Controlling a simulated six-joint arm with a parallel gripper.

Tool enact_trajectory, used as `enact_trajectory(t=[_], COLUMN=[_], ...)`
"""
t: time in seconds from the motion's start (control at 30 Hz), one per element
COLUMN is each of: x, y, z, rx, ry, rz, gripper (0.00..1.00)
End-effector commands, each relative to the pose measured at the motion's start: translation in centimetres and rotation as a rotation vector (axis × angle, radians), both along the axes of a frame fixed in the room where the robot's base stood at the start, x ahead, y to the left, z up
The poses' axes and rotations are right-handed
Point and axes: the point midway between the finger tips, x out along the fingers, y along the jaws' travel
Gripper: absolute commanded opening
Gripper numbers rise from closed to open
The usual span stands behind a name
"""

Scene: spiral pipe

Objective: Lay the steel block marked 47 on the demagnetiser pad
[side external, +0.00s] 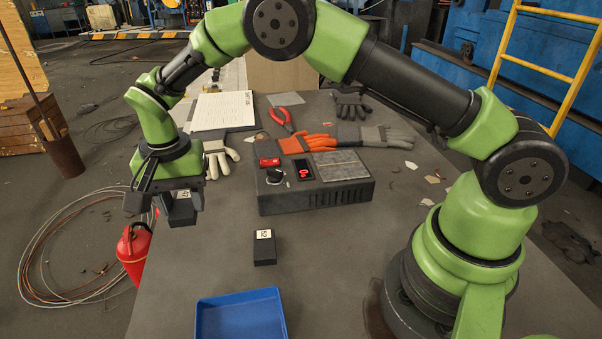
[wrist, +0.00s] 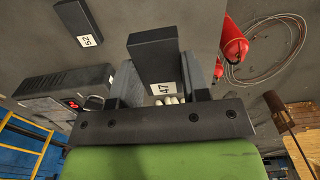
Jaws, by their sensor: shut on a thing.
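My gripper (side external: 165,196) is at the left of the table in the side view, shut on a dark steel block (side external: 182,211). In the wrist view the block's white label reads 47 (wrist: 160,89), and the block (wrist: 153,52) sits between both fingers. It is held in the air, left of the demagnetiser box (side external: 315,192). The grey metal pad (side external: 341,166) is on the right part of the box top and looks bare. The box also has a red display (side external: 305,171) and a dark knob. In the wrist view the box (wrist: 50,90) is at the left, partly behind my gripper.
Another dark block (side external: 264,248), labelled 52, stands in front of the box. A blue tray (side external: 240,318) is at the near edge. Gloves (side external: 375,135), red pliers (side external: 283,118) and a paper sheet (side external: 222,110) lie behind the box. A red extinguisher (side external: 134,250) stands off the table's left side.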

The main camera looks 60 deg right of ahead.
Motion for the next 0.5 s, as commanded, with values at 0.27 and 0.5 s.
enact_trajectory(t=[0.27, 0.5], x=[0.2, -4.2], y=[-10.7, -22.9], z=[2.3, 4.7], rx=[0.001, 0.001], ry=[-0.004, -0.004], rz=[-0.226, -0.513], gripper=[0.05, 0.05])
